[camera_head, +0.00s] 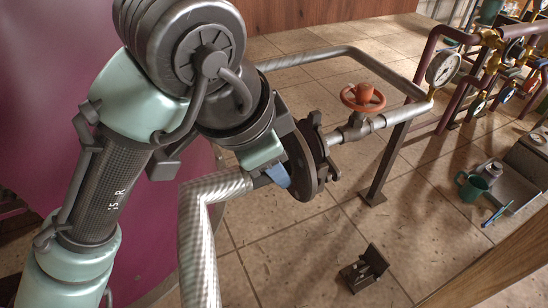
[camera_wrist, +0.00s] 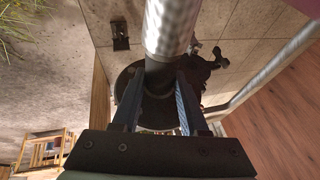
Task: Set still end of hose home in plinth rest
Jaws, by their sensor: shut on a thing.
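The silvery braided hose (camera_head: 200,235) rises from the bottom of the head view and bends right to my gripper (camera_head: 272,175). In the wrist view my gripper (camera_wrist: 159,88) has its two blue-padded fingers shut on the dark neck of the hose end, and the hose (camera_wrist: 172,22) runs away from it. A dark round flange (camera_head: 303,158) is right beside the fingers, in line with the valve pipe. I cannot tell whether the hose end is joined to it. A small dark bracket (camera_head: 365,268), seemingly the plinth rest, stands apart on the floor; it also shows in the wrist view (camera_wrist: 120,36).
A steel pipe with an orange handwheel (camera_head: 362,97) and a gauge (camera_head: 443,68) extends right of the flange, above a dark post (camera_head: 388,165). A green mug (camera_head: 472,188) and a wooden beam (camera_head: 490,265) are at right. Tiled floor around the bracket is mostly clear.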

